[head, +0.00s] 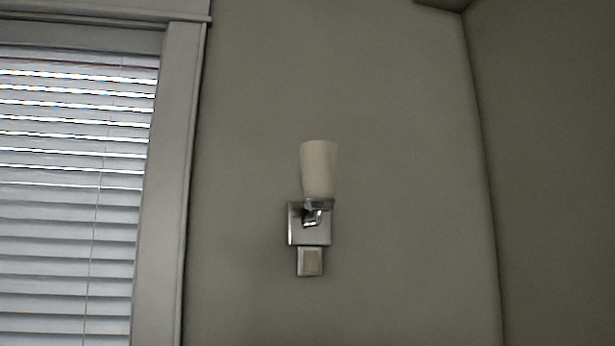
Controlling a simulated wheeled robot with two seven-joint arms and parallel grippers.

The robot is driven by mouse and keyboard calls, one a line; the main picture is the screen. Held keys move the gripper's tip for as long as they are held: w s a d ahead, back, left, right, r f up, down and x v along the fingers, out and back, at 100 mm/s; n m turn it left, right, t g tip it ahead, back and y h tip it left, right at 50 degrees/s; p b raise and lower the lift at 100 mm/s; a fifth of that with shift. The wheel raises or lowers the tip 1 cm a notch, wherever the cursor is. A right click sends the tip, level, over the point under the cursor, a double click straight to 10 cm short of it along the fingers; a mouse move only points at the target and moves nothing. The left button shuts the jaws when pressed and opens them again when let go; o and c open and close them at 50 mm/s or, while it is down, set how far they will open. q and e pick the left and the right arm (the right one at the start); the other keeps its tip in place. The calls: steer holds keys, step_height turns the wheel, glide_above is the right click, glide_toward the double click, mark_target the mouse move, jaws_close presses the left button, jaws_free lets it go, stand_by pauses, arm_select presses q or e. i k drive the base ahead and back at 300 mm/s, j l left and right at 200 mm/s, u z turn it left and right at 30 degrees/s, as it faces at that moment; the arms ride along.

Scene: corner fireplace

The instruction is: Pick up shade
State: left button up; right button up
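A pale cream shade (319,169), shaped like a tall cup a little wider at the top, stands upright near the middle of the head view. It sits on the metal arm of a wall sconce (295,229), whose shiny square plate is fixed to the wall. A smaller square piece (310,262) with a tan face is below the plate. Neither of my grippers is in the head view.
A window with white horizontal blinds (65,200) and a wide pale frame (168,190) is at the left. The grey-green wall (400,180) around the sconce is bare. A wall corner runs down the right side.

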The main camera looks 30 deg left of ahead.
mark_target(318, 159)
steer(key=i+u, duration=0.1)
steer(key=u, duration=0.25)
steer(key=i+u, duration=0.1)
steer(key=u, duration=0.25)
steer(key=i+u, duration=0.1)
steer(key=u, duration=0.25)
steer(key=i+l+u, duration=0.25)
steer(key=i, duration=0.15)
steer(key=i+l+u, duration=0.25)
steer(key=i, duration=0.15)
steer(key=i+l, duration=0.3)
steer(key=i+u, duration=0.05)
